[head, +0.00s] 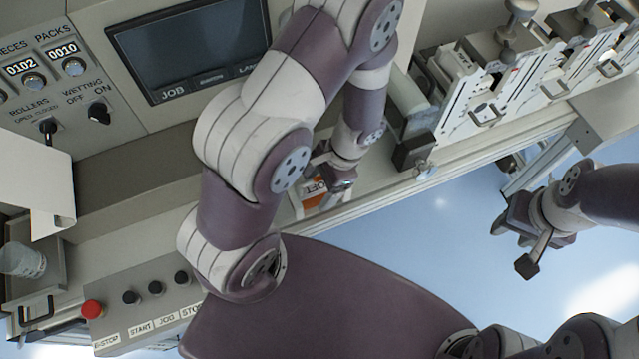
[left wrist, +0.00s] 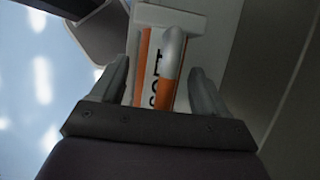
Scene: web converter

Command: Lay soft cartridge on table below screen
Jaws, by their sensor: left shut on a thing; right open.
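The soft cartridge (head: 312,192) is a white and orange block with its label partly visible. In the left wrist view the cartridge (left wrist: 148,92) shows dark "SOFT" lettering and a grey and orange handle (left wrist: 172,55). My left gripper (head: 335,178) is shut on it; its fingers (left wrist: 158,88) stand on both sides. The cartridge is over or on the table's front edge; I cannot tell whether it touches. The table (head: 135,240) is a pale ledge below the dark screen (head: 190,45), partly hidden by my left arm. My right gripper (head: 525,228) is open and empty, above the blue floor.
A button box (head: 150,300) with a red stop button stands at the front left. A clear cup (head: 22,260) sits in a tray at the far left. Metal machine units (head: 510,80) line the back right. The ledge left of my left arm is mostly clear.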

